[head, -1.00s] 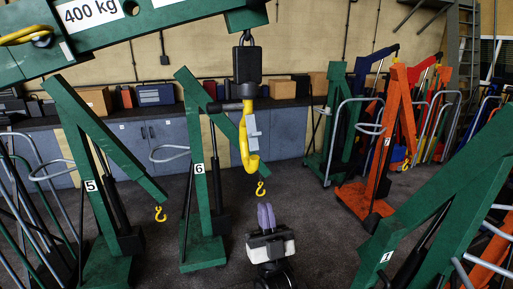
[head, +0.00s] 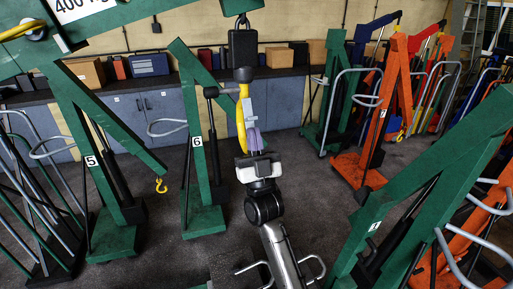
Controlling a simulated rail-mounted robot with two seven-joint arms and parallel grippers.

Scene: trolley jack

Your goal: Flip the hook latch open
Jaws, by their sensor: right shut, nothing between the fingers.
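A yellow hook (head: 240,128) hangs in the middle of the head view below a black block (head: 243,48). A light grey latch piece (head: 247,108) shows along the right side of the hook. My right gripper (head: 251,139) has purple fingers that are shut and empty. The fingers point up at the hook, just below the latch, and overlap the hook's lower right part in the picture. They hide the hook's lower bend. I cannot tell whether they touch the hook or latch. My left gripper is not in view.
A green boom (head: 140,22) marked "400 kg" carries the block from above. Green jacks numbered 5 (head: 110,235) and 6 (head: 203,220) stand at left. An orange jack (head: 398,95) and a green jack 1 (head: 430,190) stand at right. Cabinets line the back wall.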

